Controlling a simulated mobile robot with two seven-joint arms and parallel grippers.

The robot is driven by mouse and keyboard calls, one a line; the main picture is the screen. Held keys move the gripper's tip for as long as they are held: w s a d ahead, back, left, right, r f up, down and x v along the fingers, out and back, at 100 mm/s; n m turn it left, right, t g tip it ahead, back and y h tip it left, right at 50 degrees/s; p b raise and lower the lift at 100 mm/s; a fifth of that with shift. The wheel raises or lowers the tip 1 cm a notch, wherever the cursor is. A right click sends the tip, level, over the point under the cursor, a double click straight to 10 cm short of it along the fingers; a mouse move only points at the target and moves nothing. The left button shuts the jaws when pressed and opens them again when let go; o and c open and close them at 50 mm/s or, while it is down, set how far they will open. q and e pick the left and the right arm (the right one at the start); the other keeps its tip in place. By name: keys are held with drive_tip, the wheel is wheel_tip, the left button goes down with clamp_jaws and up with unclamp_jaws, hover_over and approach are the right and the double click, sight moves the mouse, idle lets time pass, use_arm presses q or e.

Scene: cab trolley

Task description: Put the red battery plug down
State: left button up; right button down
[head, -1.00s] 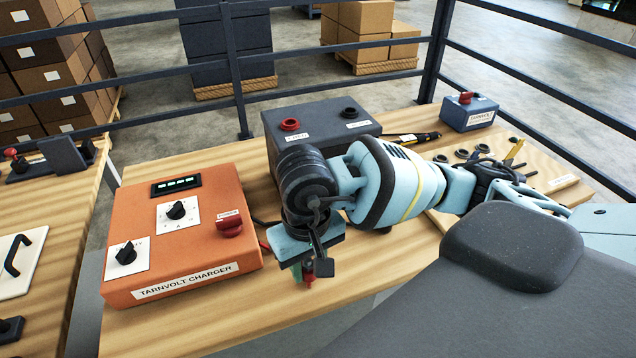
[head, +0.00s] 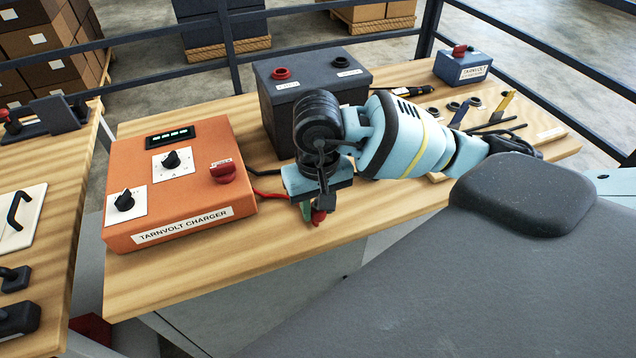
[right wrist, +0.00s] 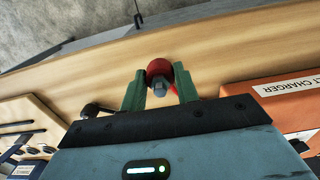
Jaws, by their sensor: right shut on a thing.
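My right gripper (head: 312,210) is over the front part of the bench, right of the orange charger (head: 170,190). It points down and is shut on the red battery plug (head: 319,217). In the right wrist view the red plug (right wrist: 159,68) sits between the two green fingers (right wrist: 160,92), with the wooden bench top (right wrist: 95,70) beyond it. I cannot tell whether the plug touches the bench. My left gripper is not in view.
A dark grey battery (head: 275,115) with a red and a black terminal stands behind my right gripper. A blue box (head: 462,68) and several small tools lie at the back right. Bare wood (head: 230,245) shows along the front edge. Red and black cables run right of the charger.

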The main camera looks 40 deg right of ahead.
drive_tip(key=w+d, duration=0.1)
drive_tip(key=w, duration=0.1)
drive_tip(key=w+d, duration=0.2)
drive_tip(key=w, duration=0.1)
drive_tip(key=w+d, duration=0.2)
drive_tip(key=shift+w+d+f, duration=0.1)
drive_tip(key=shift+w+f, duration=0.3)
drive_tip(key=shift+f+p, duration=0.45)
drive_tip(key=shift+f, duration=1.35)
drive_tip(key=shift+s+f, duration=0.1)
drive_tip(key=shift+f, duration=0.15)
drive_tip(key=c, duration=1.1)
unclamp_jaws()
drive_tip(key=shift+o, duration=0.2)
drive_tip(key=shift+r, duration=0.1)
wheel_tip(320, 180, up, 12)
drive_tip(key=shift+r, duration=0.15)
